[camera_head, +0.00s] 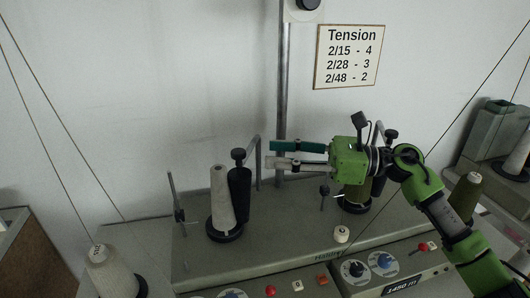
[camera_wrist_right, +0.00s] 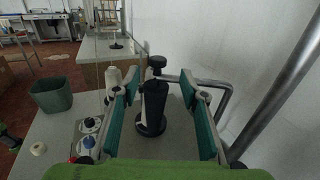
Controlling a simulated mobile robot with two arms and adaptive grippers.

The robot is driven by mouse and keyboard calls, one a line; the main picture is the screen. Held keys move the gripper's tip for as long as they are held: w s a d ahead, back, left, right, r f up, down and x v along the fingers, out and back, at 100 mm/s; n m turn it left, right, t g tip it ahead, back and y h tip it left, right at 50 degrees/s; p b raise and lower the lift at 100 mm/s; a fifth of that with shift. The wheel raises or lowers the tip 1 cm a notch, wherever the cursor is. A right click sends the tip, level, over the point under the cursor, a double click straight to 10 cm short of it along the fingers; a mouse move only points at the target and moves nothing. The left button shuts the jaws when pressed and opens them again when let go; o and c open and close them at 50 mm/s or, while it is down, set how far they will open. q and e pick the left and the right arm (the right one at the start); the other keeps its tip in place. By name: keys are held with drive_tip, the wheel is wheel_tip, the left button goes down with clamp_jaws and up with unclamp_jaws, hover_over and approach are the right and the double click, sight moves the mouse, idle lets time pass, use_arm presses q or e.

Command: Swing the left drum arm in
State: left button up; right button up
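The left drum arm is a bent grey rod (camera_head: 257,160) with a black knob (camera_head: 238,155) and a dark tapered drum (camera_head: 239,197) hanging below it. The drum looks close beside a pale yarn cone (camera_head: 220,200); I cannot tell whether they touch. My right gripper (camera_head: 268,155) is open, its fingers pointing left just right of the knob and rod. In the right wrist view the gripper (camera_wrist_right: 158,88) has its teal pads wide apart, with the knob (camera_wrist_right: 157,64) and drum (camera_wrist_right: 153,103) seen between them. Nothing is held. My left gripper is out of view.
A tension sign (camera_head: 348,57) hangs on the wall beside a vertical metal post (camera_head: 282,90). An olive cone (camera_head: 356,194) stands partly hidden beneath my right gripper. Thin guide posts, including one at left (camera_head: 178,205), rise from the machine top. Dials and buttons line the front.

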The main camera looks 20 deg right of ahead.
drive_tip(key=v, duration=0.8)
